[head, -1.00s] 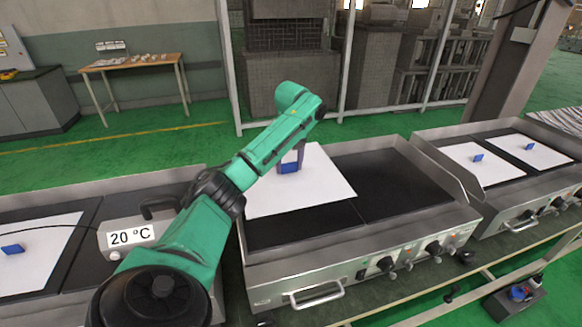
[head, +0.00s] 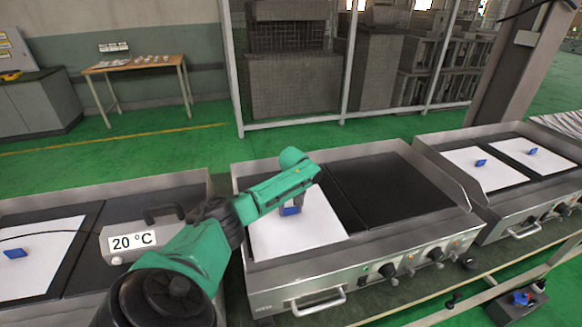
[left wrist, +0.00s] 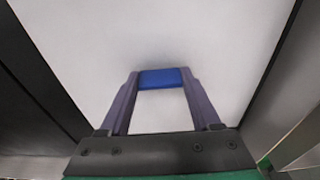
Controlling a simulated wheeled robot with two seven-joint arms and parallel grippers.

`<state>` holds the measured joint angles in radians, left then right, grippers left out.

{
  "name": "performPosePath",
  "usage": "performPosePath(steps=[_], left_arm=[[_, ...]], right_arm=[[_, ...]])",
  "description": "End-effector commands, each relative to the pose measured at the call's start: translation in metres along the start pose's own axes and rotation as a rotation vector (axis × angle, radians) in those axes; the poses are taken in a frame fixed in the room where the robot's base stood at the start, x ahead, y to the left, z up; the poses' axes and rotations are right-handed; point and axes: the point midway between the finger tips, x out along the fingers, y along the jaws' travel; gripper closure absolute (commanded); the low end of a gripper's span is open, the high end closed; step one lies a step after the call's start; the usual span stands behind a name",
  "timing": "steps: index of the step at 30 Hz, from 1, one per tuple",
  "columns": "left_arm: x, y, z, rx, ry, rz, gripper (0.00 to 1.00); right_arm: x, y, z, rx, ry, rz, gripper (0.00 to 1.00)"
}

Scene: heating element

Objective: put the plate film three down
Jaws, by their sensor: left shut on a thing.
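The white plate film (head: 322,225) lies over the left half of the middle hot plate (head: 393,187) in the head view. My left gripper (head: 290,209) is above it, shut on the film's blue handle. In the left wrist view the blue handle (left wrist: 161,78) sits between both fingertips of my left gripper, with the white film (left wrist: 160,30) spread around it. The film looks flat, with dark plate showing on its left in the wrist view. Whether it touches the plate everywhere cannot be told. My right gripper is not in view.
The right half of the middle hot plate is bare. A hot plate at the right holds two white films (head: 484,170) with blue handles. At the left, another film (head: 40,258) lies beside a thermometer box (head: 140,237) reading 20 °C.

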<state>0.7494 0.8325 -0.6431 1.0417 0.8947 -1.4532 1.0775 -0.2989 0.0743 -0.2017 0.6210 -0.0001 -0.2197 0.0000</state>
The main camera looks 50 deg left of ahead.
Motion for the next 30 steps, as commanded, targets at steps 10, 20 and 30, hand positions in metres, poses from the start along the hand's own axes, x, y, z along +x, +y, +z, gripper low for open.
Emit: performPosePath(steps=[10,20,30], left_arm=[[0.001,0.0,0.0,0.001,0.0,-0.001,0.06],[-0.008,0.001,0.0,0.001,0.0,0.002,0.06],[-0.092,0.001,-0.001,0.0,0.003,0.005,0.06]], right_arm=[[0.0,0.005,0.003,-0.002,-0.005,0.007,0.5],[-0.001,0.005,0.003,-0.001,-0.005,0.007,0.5],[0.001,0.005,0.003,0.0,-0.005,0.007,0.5]])
